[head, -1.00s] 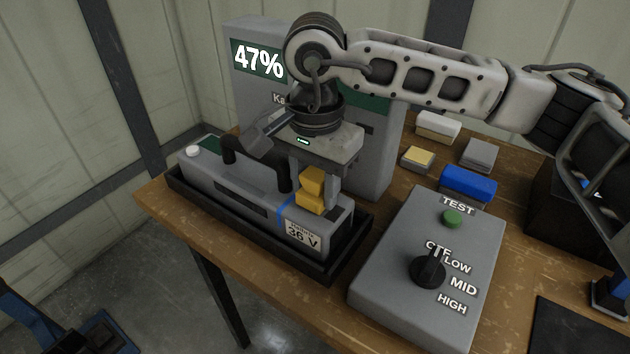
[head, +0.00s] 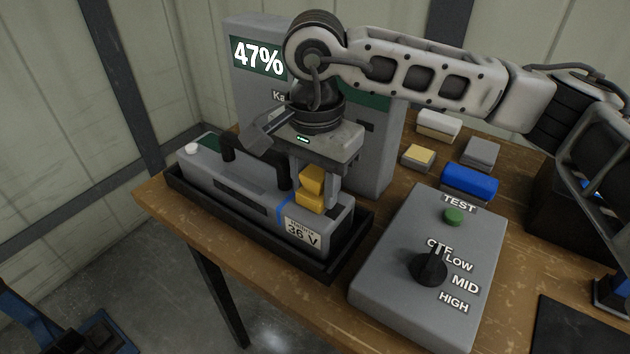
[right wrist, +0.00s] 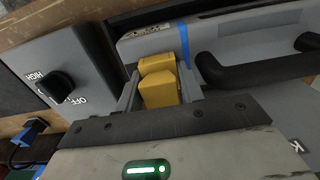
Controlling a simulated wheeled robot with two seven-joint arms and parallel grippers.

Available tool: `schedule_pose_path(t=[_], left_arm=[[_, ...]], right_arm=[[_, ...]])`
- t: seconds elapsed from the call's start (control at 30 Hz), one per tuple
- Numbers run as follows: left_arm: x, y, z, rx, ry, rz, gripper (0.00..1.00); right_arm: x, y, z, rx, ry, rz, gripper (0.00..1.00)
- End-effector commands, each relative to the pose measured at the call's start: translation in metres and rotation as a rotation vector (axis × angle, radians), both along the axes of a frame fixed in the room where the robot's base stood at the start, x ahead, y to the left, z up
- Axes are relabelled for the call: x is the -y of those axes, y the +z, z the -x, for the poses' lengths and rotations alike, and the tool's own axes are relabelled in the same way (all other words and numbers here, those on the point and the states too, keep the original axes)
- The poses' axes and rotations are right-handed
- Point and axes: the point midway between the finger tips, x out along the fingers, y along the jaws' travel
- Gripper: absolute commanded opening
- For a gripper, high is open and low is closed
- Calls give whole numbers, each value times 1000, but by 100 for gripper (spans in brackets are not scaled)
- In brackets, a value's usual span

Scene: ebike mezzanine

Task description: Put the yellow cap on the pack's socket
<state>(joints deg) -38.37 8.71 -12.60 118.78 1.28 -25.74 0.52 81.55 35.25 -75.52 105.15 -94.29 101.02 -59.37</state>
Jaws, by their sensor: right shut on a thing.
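The grey battery pack (head: 243,200) lies in a black tray (head: 305,266) on the bench, with a black handle, a blue stripe and a 36 V label. The yellow cap (head: 312,190) is at the pack's right end, beside the blue stripe. My right gripper (head: 316,187) points down over that end and is shut on the cap. In the right wrist view, the cap (right wrist: 158,82) is between the two fingers, close against the pack (right wrist: 150,45). The socket is hidden, so I cannot tell whether the cap is seated. My left gripper is not clearly seen.
A grey control box (head: 430,280) with a black knob and green button stands right of the tray. A grey unit (head: 250,90) showing 47% stands behind the pack. A blue roll (head: 468,180) and several small blocks (head: 418,156) lie at the back right.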

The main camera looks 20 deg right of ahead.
Motion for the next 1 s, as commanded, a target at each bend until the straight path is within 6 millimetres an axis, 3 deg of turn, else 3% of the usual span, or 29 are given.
schedule_pose_path(t=[0.33, 0.37, 0.43, 0.93, 1.0], left_arm=[[0, -4, 0, 0, 1, -1, 36], [0, -4, 0, 1, 1, 0, 36], [0, -3, -1, 2, 1, 1, 36], [1, -2, -2, 2, 5, 11, 36], [2, 1, -3, 9, 7, 17, 36]], right_arm=[[0, -2, 0, 0, 0, 0, 16], [0, -2, 0, 0, 0, 0, 43], [0, -2, 0, 0, 0, 0, 63], [-1, -1, -1, 2, 0, -2, 63], [-1, 8, -2, 6, -1, -4, 63]])
